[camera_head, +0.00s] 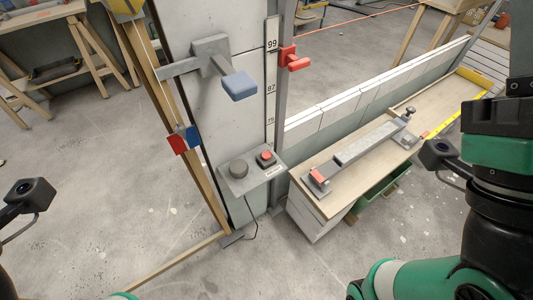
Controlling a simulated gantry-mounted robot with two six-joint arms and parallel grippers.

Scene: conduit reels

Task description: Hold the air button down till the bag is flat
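A grey control panel (252,178) stands out low on the wall's end, with a cable hanging below it. It carries a red button (266,155) on a dark base and a dark grey round knob (239,168). Nothing touches the button. I cannot make out any part that is clearly a bag. A blue pad (239,85) sits on a grey bracket above the panel. My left arm shows only at the lower left edge and my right arm at the right edge. Neither gripper's fingers can be seen.
A red clamp (291,58) sits on the upright beside a numbered scale (270,88). A wooden bench (350,170) with a long grey tool (362,146) stands right of the panel. A red and blue block (184,139) hangs on the timber post at left. Open floor lies in front.

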